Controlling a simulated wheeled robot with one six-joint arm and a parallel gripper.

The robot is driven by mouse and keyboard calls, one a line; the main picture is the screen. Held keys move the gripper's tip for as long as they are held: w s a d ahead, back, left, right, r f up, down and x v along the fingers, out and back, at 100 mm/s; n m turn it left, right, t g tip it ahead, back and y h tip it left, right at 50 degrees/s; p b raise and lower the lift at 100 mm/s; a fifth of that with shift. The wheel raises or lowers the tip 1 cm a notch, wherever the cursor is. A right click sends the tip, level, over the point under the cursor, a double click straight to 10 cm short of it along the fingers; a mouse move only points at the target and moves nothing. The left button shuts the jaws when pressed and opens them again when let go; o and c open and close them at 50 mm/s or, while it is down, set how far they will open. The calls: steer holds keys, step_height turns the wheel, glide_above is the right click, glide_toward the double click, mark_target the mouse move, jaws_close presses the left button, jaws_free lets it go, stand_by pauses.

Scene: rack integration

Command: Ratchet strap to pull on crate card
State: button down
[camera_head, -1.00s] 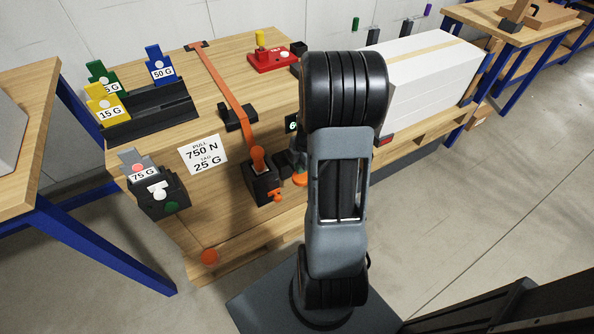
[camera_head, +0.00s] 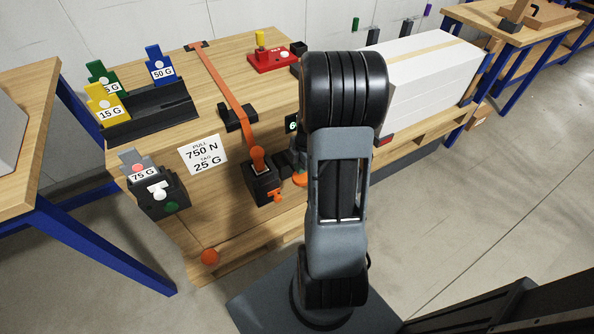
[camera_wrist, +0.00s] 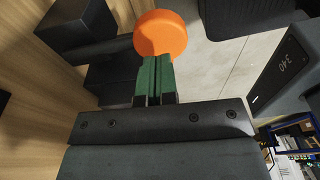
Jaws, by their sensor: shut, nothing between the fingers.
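The card (camera_head: 203,155) reads "PULL 750 N TAG 25 G". An orange round knob (camera_head: 300,179) sits just right of the ratchet, partly behind my arm. In the wrist view, my gripper (camera_wrist: 153,78) has its green fingers shut together and empty. An orange round knob (camera_wrist: 161,35) lies just beyond their tips; I cannot tell if they touch. A display (camera_wrist: 286,68) appears to read 340. In the head view my arm hides the gripper.
A black rack (camera_head: 150,110) holds green, blue 50 G and yellow 15 G tags. A grey 75 G tag (camera_head: 143,172) stands at a black box (camera_head: 163,195) at the left front. A red fixture (camera_head: 270,60) is behind; a white crate (camera_head: 430,75) stands at right.

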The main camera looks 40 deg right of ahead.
mark_target(301, 180)
stand_by(0.4)
step_height(301, 180, down, 6)
steer(key=b, duration=0.5)
steer(key=shift+f, duration=0.15)
steer(key=shift+f+b, duration=0.1)
steer(key=shift+b, duration=0.2)
steer(key=shift+f+b, duration=0.3)
steer(key=shift+f, duration=0.05)
steer(key=shift+r, duration=0.15)
steer(key=shift+r+p, duration=1.55)
steer(key=shift+r, duration=0.6)
steer(key=shift+r+p, duration=0.7)
steer(key=shift+r, duration=0.25)
